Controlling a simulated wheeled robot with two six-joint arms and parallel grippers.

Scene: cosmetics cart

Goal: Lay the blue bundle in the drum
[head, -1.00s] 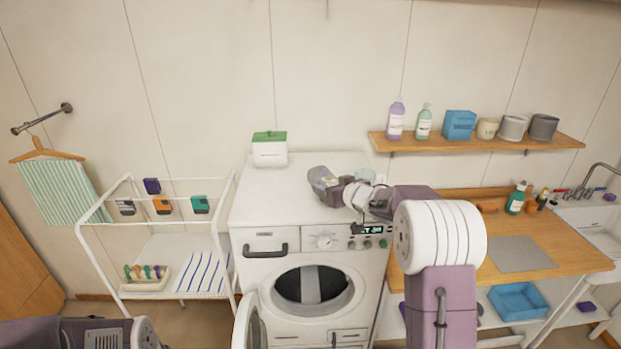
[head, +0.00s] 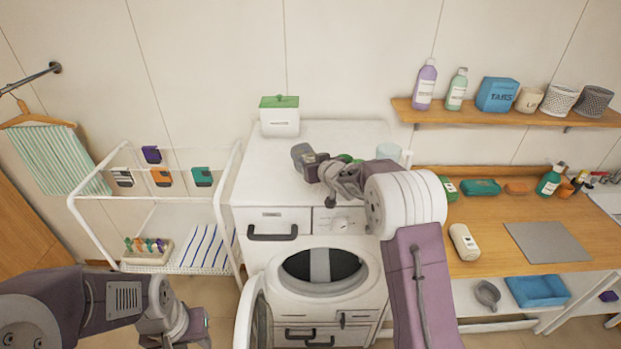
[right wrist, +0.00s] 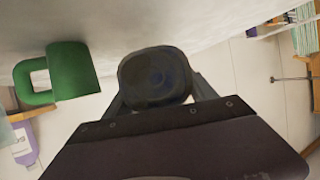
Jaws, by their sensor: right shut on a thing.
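The washing machine's drum (head: 323,266) shows through the open round front; its door (head: 260,318) stands swung out to the left. My right gripper (head: 310,165) is above the machine's top, behind and above the drum opening. In the right wrist view it is shut on a dark, rounded thing (right wrist: 155,76) with a faint bluish tint. I cannot tell for sure that this is the blue bundle; the arm and shade hide much of it. My left gripper (head: 195,328) is low at the left, before the drying rack, and its fingers are unclear.
A green mug (right wrist: 70,70) and a clear cup (head: 388,152) are near my right gripper on the machine's top. A white box with a green lid (head: 280,117) stands at the back. A rack (head: 186,197) is left; a wooden counter (head: 475,262) is right.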

